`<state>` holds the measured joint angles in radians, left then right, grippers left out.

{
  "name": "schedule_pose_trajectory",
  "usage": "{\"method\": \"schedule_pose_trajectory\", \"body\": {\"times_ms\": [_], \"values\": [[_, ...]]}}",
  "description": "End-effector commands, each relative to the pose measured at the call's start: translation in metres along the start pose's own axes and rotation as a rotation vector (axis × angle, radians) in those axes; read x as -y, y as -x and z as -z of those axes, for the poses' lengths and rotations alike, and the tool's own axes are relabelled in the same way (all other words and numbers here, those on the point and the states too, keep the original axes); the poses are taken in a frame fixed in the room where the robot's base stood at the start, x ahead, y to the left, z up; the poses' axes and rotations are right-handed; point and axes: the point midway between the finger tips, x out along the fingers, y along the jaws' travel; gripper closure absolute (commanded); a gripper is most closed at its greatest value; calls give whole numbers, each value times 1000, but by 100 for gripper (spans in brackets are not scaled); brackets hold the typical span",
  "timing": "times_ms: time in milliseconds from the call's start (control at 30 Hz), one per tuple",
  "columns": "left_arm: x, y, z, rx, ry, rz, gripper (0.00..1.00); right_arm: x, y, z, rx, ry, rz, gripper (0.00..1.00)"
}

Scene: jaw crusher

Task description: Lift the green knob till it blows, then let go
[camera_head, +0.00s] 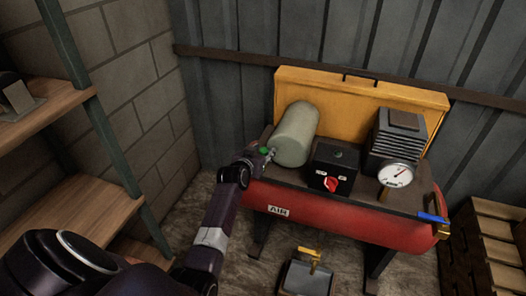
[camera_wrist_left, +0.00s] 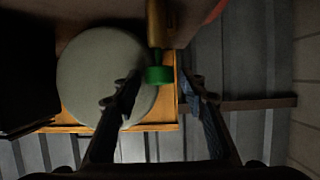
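The green knob (camera_head: 264,150) sits at the left end of the red air compressor (camera_head: 330,216), beside the pale grey-green cylinder (camera_head: 296,134). In the left wrist view the green knob (camera_wrist_left: 158,75) caps a brass stem (camera_wrist_left: 156,25). My left gripper (camera_head: 262,156) is at the knob. In the left wrist view its two fingers (camera_wrist_left: 155,92) are spread apart, one on each side of the knob, with gaps between. The knob appears just ahead of the fingertips, and I see no finger touching it. My right gripper is not in view.
A black box with a red switch (camera_head: 331,184) and a dial gauge (camera_head: 397,174) stand on the compressor. A yellow panel (camera_head: 350,95) rises behind. Wooden shelves (camera_head: 70,215) are at left, wooden crates (camera_head: 490,240) at right. A pedal with a yellow bar (camera_head: 308,254) is on the floor.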

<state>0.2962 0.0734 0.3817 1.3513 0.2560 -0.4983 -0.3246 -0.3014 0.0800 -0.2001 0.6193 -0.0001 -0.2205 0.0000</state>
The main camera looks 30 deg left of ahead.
Motion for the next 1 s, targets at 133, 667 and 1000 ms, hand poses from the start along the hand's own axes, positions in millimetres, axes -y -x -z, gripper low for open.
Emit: {"method": "schedule_pose_trajectory", "body": {"times_ms": [133,667,1000], "values": [[0,0,0,0,0,0,61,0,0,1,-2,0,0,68],[0,0,0,0,0,0,100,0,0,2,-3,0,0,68],[0,4,11,0,-1,0,100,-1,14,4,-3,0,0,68]]}}
